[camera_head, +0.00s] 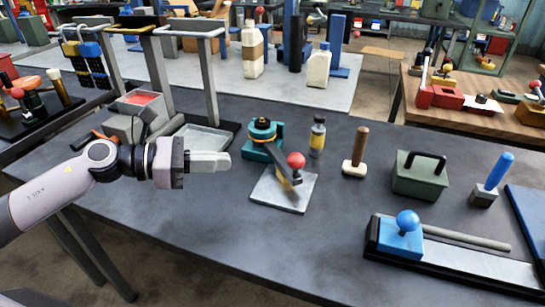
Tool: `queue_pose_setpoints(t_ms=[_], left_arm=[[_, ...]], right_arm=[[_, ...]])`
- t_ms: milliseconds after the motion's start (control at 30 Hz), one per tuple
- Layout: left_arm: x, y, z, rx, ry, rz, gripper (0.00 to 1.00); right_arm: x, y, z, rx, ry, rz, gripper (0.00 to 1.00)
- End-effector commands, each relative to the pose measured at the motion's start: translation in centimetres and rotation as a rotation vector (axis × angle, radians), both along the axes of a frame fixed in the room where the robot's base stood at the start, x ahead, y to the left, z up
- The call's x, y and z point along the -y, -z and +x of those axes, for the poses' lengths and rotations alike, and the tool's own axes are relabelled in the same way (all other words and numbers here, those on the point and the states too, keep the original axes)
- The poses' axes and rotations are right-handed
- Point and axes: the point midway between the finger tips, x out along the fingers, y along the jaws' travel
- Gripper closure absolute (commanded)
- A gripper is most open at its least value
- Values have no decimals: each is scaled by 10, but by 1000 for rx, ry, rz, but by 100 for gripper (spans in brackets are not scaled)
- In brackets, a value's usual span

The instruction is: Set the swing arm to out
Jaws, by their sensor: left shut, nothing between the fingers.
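The swing arm is a dark bar with a red ball knob (296,160) at its end. It runs from a teal pivot base (262,142) with an orange ring and reaches toward the front right, over a light square metal plate (277,197). My left gripper (226,162) is shut and empty. It points right, level in the picture with the knob and to the left of the teal base, apart from both. My right gripper is not in view.
A small bottle (318,137), a wooden-handled stamp (355,155), a green box with a black handle (420,174) and a blue-knobbed slide (402,238) stand to the right. A metal tray (205,141) and uprights are behind my gripper. The table's front middle is clear.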

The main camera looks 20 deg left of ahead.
Motion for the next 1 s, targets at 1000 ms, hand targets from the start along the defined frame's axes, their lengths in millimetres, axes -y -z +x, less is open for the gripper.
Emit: queue_pose_setpoints(t_ms=[1000], left_arm=[[95, 22, 60, 0, -2, 0, 100]], right_arm=[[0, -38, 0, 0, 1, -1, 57]])
